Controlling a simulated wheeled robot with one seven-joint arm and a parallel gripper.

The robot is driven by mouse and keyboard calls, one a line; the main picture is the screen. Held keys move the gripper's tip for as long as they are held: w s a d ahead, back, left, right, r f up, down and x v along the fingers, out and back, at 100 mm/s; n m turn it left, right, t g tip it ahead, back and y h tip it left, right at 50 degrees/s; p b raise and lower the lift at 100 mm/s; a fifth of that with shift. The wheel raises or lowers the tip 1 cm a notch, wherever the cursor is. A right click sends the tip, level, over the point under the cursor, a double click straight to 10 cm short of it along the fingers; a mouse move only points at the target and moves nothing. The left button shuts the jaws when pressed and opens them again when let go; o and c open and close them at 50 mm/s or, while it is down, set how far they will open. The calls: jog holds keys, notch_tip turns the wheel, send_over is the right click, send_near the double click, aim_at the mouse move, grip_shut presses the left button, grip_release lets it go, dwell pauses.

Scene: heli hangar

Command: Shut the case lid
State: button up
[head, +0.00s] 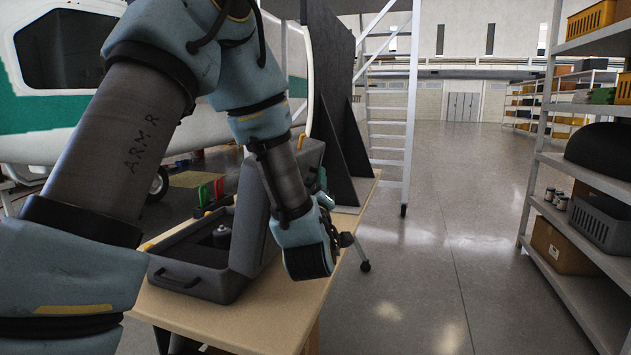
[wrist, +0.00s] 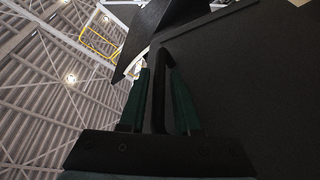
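The grey case (head: 212,290) stands on a wooden-topped table, its base open with a dark round item (head: 221,236) inside. Its lid (head: 250,218) stands raised, roughly upright, on the right side of the base, partly hidden behind my arm. My gripper (head: 322,182) is on the outer, right side of the lid and points upward. In the wrist view the green fingers (wrist: 160,85) are spread on either side of a dark bar (wrist: 157,100), which looks like a handle joined to the dark panel (wrist: 255,90) at right. Small gaps seem to show between bar and fingers.
The table (head: 225,325) has bare room in front of the case. Red and green tools (head: 210,192) stand behind it. A dark upright panel (head: 340,120) and a white ladder (head: 395,130) are beyond. Loaded shelves (head: 590,180) line the right; open floor (head: 440,230) lies between.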

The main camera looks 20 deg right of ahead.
grip_shut()
dwell(1.1)
